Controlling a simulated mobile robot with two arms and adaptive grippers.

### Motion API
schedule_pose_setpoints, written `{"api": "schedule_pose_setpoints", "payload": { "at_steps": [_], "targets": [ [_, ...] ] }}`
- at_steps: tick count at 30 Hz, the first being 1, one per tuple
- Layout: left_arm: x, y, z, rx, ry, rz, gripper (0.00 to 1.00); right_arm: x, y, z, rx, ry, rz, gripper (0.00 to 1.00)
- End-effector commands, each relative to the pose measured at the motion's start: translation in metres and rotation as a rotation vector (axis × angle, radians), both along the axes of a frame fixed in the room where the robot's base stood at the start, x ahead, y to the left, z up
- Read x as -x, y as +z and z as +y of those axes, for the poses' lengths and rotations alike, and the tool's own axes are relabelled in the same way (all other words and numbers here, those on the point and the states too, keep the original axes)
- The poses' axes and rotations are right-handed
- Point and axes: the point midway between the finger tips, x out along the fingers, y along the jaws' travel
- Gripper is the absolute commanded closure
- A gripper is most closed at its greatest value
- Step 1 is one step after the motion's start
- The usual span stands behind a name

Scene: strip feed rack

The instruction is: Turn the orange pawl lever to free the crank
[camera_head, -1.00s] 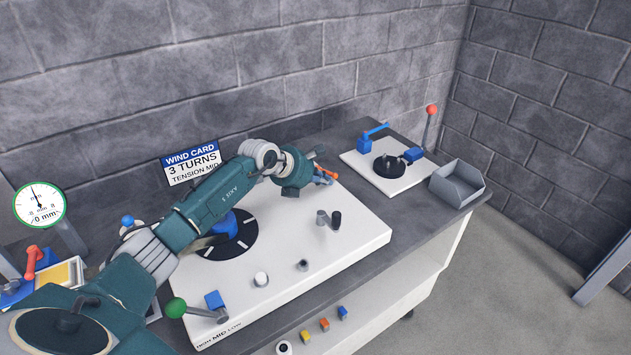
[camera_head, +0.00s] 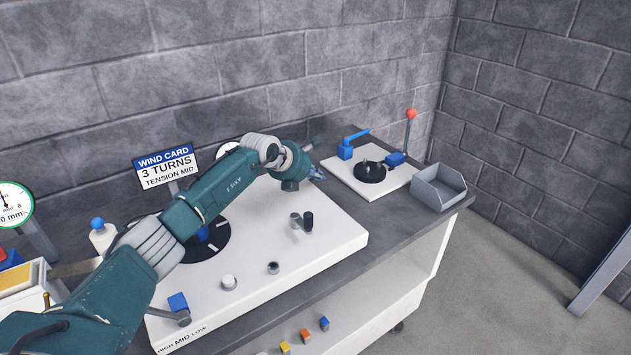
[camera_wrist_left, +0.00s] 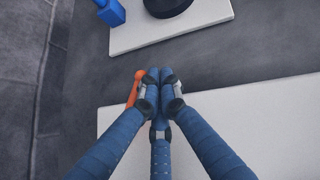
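The orange pawl lever (camera_wrist_left: 134,88) shows in the left wrist view as a short orange bar, close along the left side of my fingers and partly hidden by them. In the head view my arm hides it. My left gripper (camera_wrist_left: 160,76) has its blue fingertips together, with nothing visible between them. Whether a finger touches the lever is unclear. In the head view the left gripper (camera_head: 317,173) is over the far right corner of the white plate (camera_head: 330,240). My right gripper is out of view.
A second white plate (camera_head: 345,178) holds a black disc (camera_head: 370,173) and blue handles, with a red-knobbed lever (camera_head: 409,125) behind. A grey bin (camera_head: 440,188) sits at the bench's right end. A wind card sign (camera_head: 166,166) stands behind my arm.

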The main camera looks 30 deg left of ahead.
Motion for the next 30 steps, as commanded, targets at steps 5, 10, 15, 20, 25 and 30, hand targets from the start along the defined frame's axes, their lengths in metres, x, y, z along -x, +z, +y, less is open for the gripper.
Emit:
{"api": "schedule_pose_setpoints", "payload": {
  "at_steps": [5,10,15,20,25,30],
  "targets": [
    [-0.003,0.0,0.0,-0.001,0.043,0.0,1.0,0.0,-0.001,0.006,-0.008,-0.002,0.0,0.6],
    [-0.005,0.0,0.001,-0.001,0.076,0.0,1.0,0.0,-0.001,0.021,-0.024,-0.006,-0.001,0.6],
    [-0.006,0.0,0.001,0.0,0.091,0.0,1.0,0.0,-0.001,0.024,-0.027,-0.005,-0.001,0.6],
    [-0.006,0.0,0.002,-0.001,0.103,0.0,1.0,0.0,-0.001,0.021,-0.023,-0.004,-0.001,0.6],
    [-0.007,0.0,0.002,-0.001,0.112,-0.001,1.0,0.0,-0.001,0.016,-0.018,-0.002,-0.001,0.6],
    [-0.007,0.0,0.002,0.0,0.121,-0.001,1.0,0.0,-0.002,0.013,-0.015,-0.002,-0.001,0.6]
  ]
}}
